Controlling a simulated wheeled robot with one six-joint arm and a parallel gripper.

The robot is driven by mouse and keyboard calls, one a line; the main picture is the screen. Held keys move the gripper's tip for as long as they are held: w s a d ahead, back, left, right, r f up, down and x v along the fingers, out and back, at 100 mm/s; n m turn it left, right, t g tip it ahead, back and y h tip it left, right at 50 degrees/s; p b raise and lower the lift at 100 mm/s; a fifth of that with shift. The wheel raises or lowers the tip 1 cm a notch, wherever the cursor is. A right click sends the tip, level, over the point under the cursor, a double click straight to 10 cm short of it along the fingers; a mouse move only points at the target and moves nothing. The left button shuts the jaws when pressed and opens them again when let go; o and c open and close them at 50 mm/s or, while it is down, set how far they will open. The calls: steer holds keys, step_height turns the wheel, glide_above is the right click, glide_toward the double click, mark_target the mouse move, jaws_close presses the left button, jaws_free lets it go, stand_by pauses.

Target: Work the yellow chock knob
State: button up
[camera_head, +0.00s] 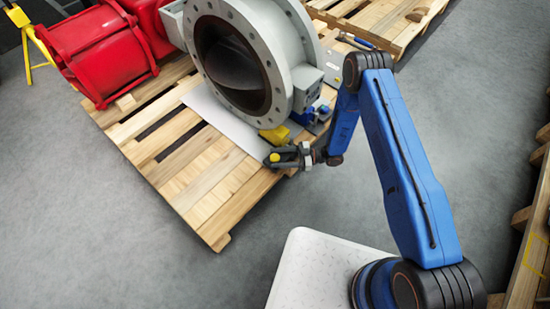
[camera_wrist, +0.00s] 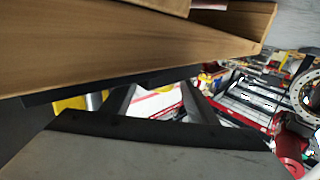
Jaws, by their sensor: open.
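The yellow chock (camera_head: 275,135) sits at the foot of the grey round valve (camera_head: 287,50) on the wooden pallet. A small round yellow knob (camera_head: 274,157) shows just in front of it in the head view. My gripper (camera_head: 282,157) is open, with its dark fingers low at the pallet's edge, right at the knob. I cannot tell whether they touch it. In the wrist view, a yellow piece with a pale metal stub (camera_wrist: 72,103) shows at the left, partly hidden behind dark gripper parts; I cannot tell which part it is.
The wooden pallet (camera_head: 215,205) carries the valve; its boards (camera_wrist: 130,35) fill the top of the wrist view close by. A blue fitting (camera_head: 305,117) is right of the chock. Red equipment (camera_head: 100,50) stands at left. Grey floor (camera_head: 100,240) is clear in front.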

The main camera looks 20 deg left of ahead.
steer(key=shift+s+a, duration=0.3)
steer(key=shift+a, duration=0.35)
steer(key=shift+c, duration=0.7)
steer(key=c, duration=0.9)
